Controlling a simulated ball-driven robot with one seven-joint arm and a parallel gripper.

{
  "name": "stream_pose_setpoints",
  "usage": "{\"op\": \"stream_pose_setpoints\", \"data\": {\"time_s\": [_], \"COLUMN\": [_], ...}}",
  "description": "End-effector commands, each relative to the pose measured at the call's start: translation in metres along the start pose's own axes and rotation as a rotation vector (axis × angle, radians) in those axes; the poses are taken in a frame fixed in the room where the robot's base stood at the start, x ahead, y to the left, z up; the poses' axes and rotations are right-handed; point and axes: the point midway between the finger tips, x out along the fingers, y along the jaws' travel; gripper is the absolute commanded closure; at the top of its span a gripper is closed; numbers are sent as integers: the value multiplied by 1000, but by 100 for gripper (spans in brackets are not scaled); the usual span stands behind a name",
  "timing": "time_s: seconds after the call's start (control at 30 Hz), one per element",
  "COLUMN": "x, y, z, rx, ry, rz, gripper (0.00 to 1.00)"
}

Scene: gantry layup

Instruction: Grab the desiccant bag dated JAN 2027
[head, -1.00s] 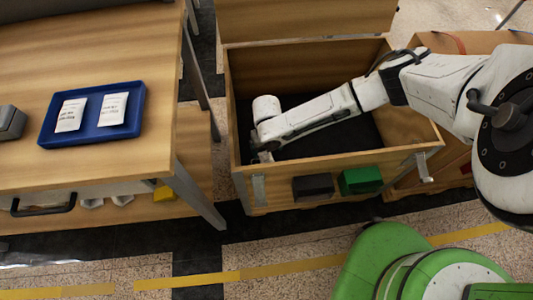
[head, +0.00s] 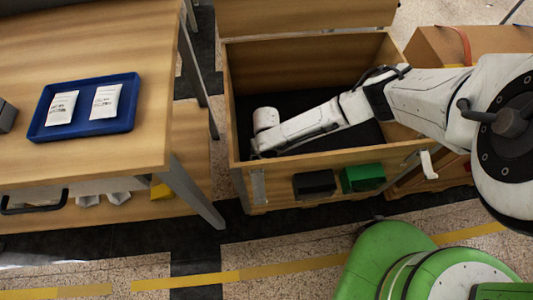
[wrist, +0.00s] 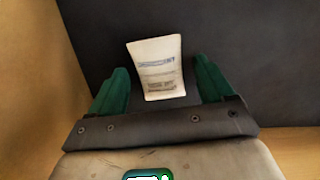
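In the wrist view, a white desiccant bag (wrist: 156,68) with printed text stands out against the dark floor of a wooden crate. Its print is too blurred to read a date. My gripper (wrist: 160,85) is open, with its green fingers on either side of the bag; I cannot tell whether they touch it. In the head view, my arm reaches down into the crate (head: 232,105), and its near wall hides the gripper and bag. Two more white bags, a left one (head: 62,108) and a right one (head: 105,101), lie on a blue tray (head: 88,129); their dates are unreadable.
The tray sits on a wooden table (head: 100,40) left of the crate. The crate's raised lid (head: 300,15) stands at the back. A black block (head: 314,184) and a green block (head: 362,178) sit on its front. A cardboard box (head: 435,47) is at right.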

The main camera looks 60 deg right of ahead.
Motion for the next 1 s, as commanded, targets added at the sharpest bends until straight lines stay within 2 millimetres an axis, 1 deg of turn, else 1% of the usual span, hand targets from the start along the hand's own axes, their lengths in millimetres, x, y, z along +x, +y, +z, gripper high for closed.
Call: {"op": "stream_pose_setpoints", "data": {"time_s": [0.03, 0.07, 0.57, 0.87, 1.0], "x": [0, 0, 0, -2, -12], "y": [0, 0, 0, 0, 0], "z": [0, 0, 0, 0, 0], "rx": [0, 0, 0, 0, -1], "ry": [0, 0, 0, 0, 0], "rz": [0, 0, -1, 0, 0], "gripper": [25, 27, 75, 76, 76]}}
